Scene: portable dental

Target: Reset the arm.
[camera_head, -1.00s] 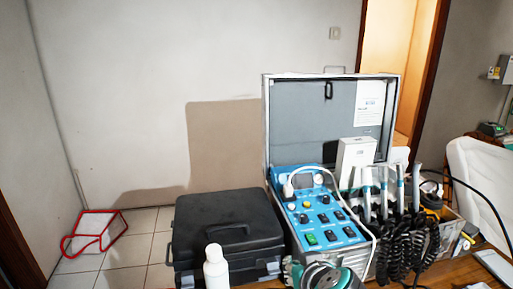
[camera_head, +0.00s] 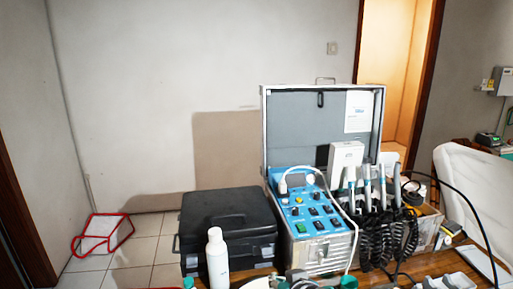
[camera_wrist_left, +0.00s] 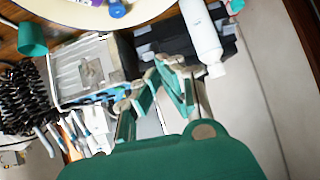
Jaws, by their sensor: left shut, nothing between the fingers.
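My left gripper (camera_wrist_left: 163,72) shows in the left wrist view, with green and beige finger links above my green wrist housing. Its fingers are shut and nothing is seen between them. Beyond it in that view are a white bottle (camera_wrist_left: 203,35) and the opened dental unit (camera_wrist_left: 88,72). In the head view, the unit's blue control panel (camera_head: 312,212) faces up under its raised grey lid (camera_head: 300,120). Green and grey parts show at the bottom edge of the head view, cut off, and I cannot tell if they are mine. My right gripper is not in view.
A black case (camera_head: 225,222) stands left of the unit, with a white bottle (camera_head: 217,258) in front of it. Handpieces with coiled black cords (camera_head: 385,235) hang at the right. A white chair (camera_head: 470,195) is at the far right. A red-edged white box (camera_head: 103,234) lies on the floor.

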